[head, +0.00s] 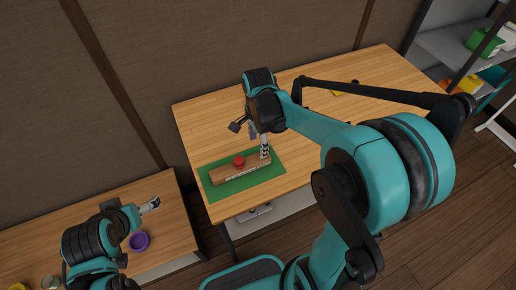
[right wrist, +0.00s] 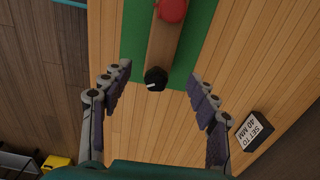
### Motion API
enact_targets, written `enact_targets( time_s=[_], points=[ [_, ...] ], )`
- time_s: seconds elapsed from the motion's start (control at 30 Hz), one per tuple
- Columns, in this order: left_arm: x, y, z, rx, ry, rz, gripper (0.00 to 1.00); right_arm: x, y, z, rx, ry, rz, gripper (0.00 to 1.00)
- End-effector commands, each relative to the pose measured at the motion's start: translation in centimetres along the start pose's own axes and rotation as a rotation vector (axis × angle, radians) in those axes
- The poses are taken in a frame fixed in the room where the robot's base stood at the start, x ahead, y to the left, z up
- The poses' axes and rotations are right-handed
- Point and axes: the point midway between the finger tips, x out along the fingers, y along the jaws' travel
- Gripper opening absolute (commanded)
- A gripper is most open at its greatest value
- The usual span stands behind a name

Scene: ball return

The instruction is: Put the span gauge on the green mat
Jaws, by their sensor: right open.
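The span gauge (head: 240,172), a wooden bar with a red knob on top, lies on the green mat (head: 215,190) at the table's front left. In the right wrist view the gauge (right wrist: 163,45) shows its red knob and a black dial at its near end. The green mat (right wrist: 135,40) shows beneath it. My right gripper (head: 252,138) is open over the gauge's right end. In its wrist view the fingers stand wide on either side of the dial end, apart from it. My left gripper (head: 149,206) is over the other table, its finger opening unclear.
A black sign reading "SET TO 40 MM" (right wrist: 254,131) stands beside the right finger. A purple ring-like container (head: 139,241) is on the left table (head: 175,215). A yellow item (head: 338,93) lies farther back on the wooden table (head: 200,125), and shelves (head: 450,45) stand at right.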

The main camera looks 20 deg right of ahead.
Motion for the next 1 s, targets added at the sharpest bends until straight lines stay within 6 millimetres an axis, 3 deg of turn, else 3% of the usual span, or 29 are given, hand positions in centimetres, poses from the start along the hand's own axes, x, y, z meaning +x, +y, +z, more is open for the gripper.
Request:
enact_targets(
  time_s=[0.1, 0.27, 0.37, 0.6, 0.8, 1.0],
  points=[
    [-0.6, 0.0, -0.5, 0.0, 0.0, 0.0, 0.89, -2.0, 0.0, 0.0, 0.0, 0.0, 0.0, 0.6],
    [-0.8, 0.0, -0.6, 0.0, 0.0, 0.0, 0.89, -3.2, 0.2, 0.1, -0.02, 0.001, -0.009, 0.6],
    [-0.8, 0.0, -0.6, 0.0, 0.0, 0.0, 0.89, -4.0, 1.1, 0.4, -0.121, 0.008, -0.05, 0.6],
    [-0.8, 0.0, -0.6, 0.0, 0.0, 0.0, 0.89, -6.8, 5.7, 1.8, -0.701, 0.121, -0.269, 0.6],
    [-0.8, 0.0, -0.6, 0.0, 0.0, 0.0, 0.89, -7.4, 9.1, 2.7, -1.181, 0.318, -0.418, 0.6],
    [-0.8, 0.0, -0.6, 0.0, 0.0, 0.0, 0.89, -7.2, 10.6, 3.1, -1.436, 0.466, -0.472, 0.6]
  ],
)
